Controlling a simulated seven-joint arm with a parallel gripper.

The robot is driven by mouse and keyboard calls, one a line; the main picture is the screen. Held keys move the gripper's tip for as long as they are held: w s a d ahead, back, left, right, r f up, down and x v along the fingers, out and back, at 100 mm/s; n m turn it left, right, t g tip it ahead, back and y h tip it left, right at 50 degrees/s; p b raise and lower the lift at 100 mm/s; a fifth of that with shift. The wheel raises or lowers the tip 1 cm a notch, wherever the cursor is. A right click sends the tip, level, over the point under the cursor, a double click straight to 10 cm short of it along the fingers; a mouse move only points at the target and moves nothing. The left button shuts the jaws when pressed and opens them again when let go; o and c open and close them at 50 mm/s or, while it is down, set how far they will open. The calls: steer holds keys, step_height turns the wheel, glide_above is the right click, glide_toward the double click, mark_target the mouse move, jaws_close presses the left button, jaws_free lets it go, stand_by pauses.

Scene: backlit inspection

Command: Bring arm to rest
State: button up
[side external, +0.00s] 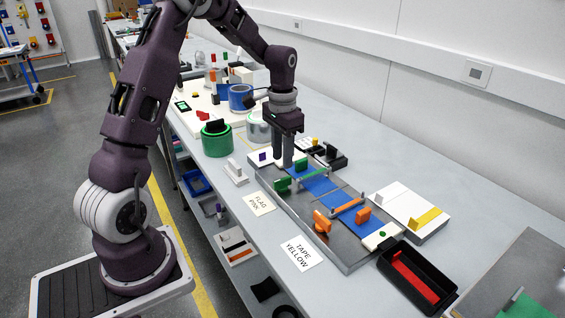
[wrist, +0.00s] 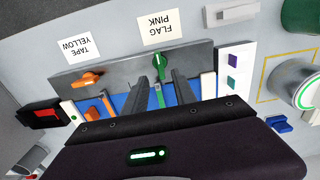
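My gripper (side external: 283,162) points down over the far end of a grey metal fixture plate (side external: 344,245), close to its green clamp. In the wrist view its two dark fingers (wrist: 163,80) stand apart with a gap between them. A green clamp lever (wrist: 159,64) shows just beyond the fingertips, and a narrow green bar lies in line with the gap. I see nothing held between the fingers. I cannot tell whether the fingertips touch the plate. Blue strips (side external: 327,189) lie on the plate, with orange clamp parts (side external: 322,222) nearer the camera.
Cards reading "TAPE YELLOW" (side external: 301,253) and "FLAG PINK" (side external: 261,204) lie beside the plate. A black bin with a red insert (side external: 416,277), a white block with a yellow strip (side external: 410,210) and a green round container (side external: 216,139) stand nearby. A white wall runs behind the bench.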

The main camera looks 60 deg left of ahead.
steer(key=s+d+r+t, duration=0.2)
steer(key=s+d+r, duration=0.2)
steer(key=d+r, duration=0.4)
steer(key=s+d+r+t, duration=0.1)
steer(key=s+d+r, duration=0.2)
steer(key=s, duration=0.6)
steer(key=s+d+r+t, duration=0.2)
steer(key=s+d+r, duration=0.2)
steer(key=s+d, duration=0.3)
steer(key=s, duration=0.3)
steer(key=shift+s+t, duration=0.3)
